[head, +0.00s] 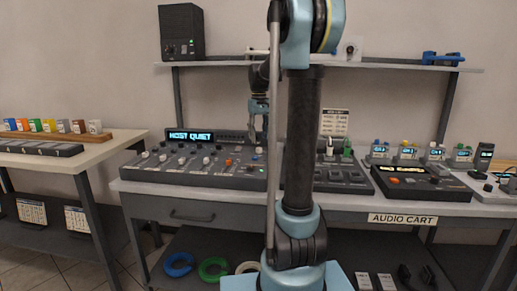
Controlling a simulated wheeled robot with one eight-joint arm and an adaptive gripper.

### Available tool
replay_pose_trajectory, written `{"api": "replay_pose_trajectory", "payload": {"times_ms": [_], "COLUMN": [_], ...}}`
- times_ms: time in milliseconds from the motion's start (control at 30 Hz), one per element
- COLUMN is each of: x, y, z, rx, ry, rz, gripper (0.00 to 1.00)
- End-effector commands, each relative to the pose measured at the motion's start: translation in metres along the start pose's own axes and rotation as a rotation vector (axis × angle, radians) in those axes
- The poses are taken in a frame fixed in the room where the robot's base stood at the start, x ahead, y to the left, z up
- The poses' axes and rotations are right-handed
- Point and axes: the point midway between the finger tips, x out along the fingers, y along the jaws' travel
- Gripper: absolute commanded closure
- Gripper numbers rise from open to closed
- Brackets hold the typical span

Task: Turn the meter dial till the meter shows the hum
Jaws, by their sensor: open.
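A large grey console (200,175) with many small knobs stands on the bench. Its lit display (190,137) reads "MOST QUIET". Which knob is the meter dial I cannot tell at this size; most are pale, and one is orange (229,161). My gripper (257,138) points down above the right part of this console, open, with nothing seen in it. My own arm hides the console's right end. A small dark device with a screen (484,156) stands at the far right of the bench; its screen is too small to read.
A black unit (420,182) with an orange button, several small boxes with screens (408,153) and a second panel (342,178) stand to the right. A shelf (215,65) holds a black speaker box (182,33). A side table (100,145) stands left.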

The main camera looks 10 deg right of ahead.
Motion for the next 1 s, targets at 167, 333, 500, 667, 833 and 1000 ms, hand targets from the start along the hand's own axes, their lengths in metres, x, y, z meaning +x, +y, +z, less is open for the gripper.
{"api": "replay_pose_trajectory", "payload": {"times_ms": [167, 333, 500, 667, 833, 1000], "x": [0.030, 0.049, 0.058, 0.060, 0.060, 0.060], "y": [0.000, 0.000, 0.000, 0.000, 0.001, 0.001], "z": [0.000, 0.000, 0.000, 0.000, 0.000, 0.000], "rx": [0.000, 0.000, 0.001, 0.001, 0.001, 0.001], "ry": [0.000, 0.000, 0.000, 0.000, 0.000, 0.000], "rz": [0.000, 0.000, 0.000, 0.000, 0.000, 0.000], "gripper": [0.57, 0.57, 0.57, 0.57, 0.64, 1.00]}}
